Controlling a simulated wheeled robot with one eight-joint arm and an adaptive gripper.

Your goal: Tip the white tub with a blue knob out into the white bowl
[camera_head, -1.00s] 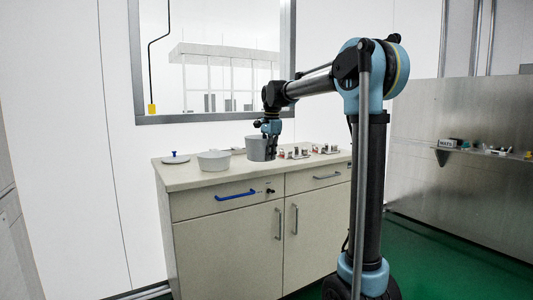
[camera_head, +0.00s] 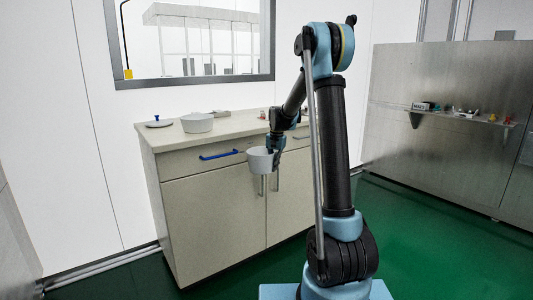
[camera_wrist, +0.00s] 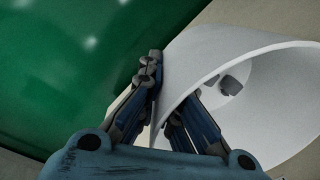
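The white tub (camera_head: 260,161) is held by my gripper (camera_head: 273,150) in front of the cabinet, below the countertop edge, looking roughly upright. In the wrist view my gripper (camera_wrist: 168,92) has one finger on each side of the wall of the tub (camera_wrist: 270,45), shut on it near the rim. A small grey piece lies inside the tub. The blue-knobbed white lid (camera_head: 159,123) lies apart on the countertop's left end. The white bowl (camera_head: 197,123) stands on the counter to the right of the lid, left of and above the tub in the picture.
The cabinet's countertop (camera_head: 168,138) has bare room around the bowl. Small items stand farther right, partly hidden by my arm. A blue drawer handle (camera_head: 219,155) juts out near the tub. Green floor (camera_head: 403,240) is open at right, before a metal wall with a shelf (camera_head: 460,115).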

